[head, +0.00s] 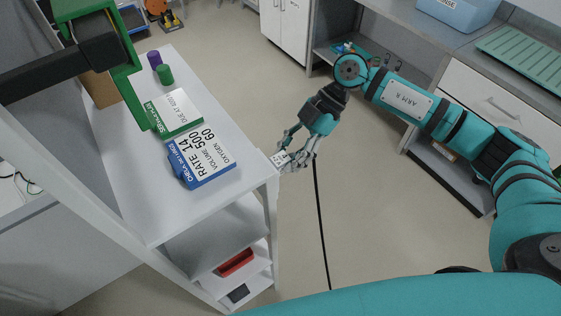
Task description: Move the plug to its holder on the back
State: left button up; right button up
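My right gripper (296,158) is at the right end of the white cart (225,184), just beyond its top edge. Its fingers are closed in around a small pale piece that I take to be the plug, mostly hidden by the fingers. A black cable (321,220) hangs from the fingers down toward the floor. A small white patch (279,158) shows between the fingertips and the cart's edge; I cannot tell if it is the plug or a label at the holder. The holder is not clearly visible. My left gripper is not in view.
On the cart top are a blue block with a settings label (207,160), a green-edged card (177,112), and a green (165,75) and a purple cylinder (154,60). A red item (236,262) lies on a lower shelf. A counter (500,70) stands at right. Open floor (370,200) lies between.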

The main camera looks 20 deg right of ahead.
grip_shut()
jog(key=shift+w+d, duration=0.15)
jog(key=shift+d, duration=0.15)
jog(key=shift+w+d, duration=0.25)
jog(key=shift+d, duration=0.55)
jog(key=shift+w+d, duration=0.3)
jog(key=shift+d, duration=0.45)
jog(key=shift+w+d, duration=0.25)
jog(key=shift+d, duration=0.55)
